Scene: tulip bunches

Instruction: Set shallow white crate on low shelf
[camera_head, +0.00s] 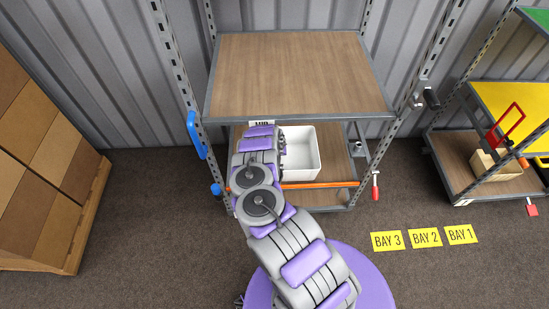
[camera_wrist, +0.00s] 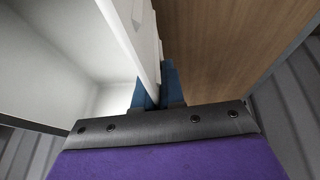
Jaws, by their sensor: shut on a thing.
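The shallow white crate (camera_head: 303,148) is inside the shelf unit, over the wooden low shelf (camera_head: 334,155), behind an orange bar. It looks empty. I cannot tell whether its base rests on the boards or hangs just above them. In the wrist view, my gripper (camera_wrist: 155,88) has its blue fingers on both sides of a white crate wall (camera_wrist: 146,40), shut on it. The crate's pale inside lies left of the fingers and brown wood right of them. In the head view, my arm reaches the crate's left side and hides part of it.
A wooden upper shelf (camera_head: 295,70) sits above the crate, with a MID label (camera_head: 262,123) on its front edge. The orange bar (camera_head: 320,184) crosses the low front. Metal posts stand at both sides. Stacked boxes (camera_head: 40,170) stand left; another rack (camera_head: 500,130) stands right.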

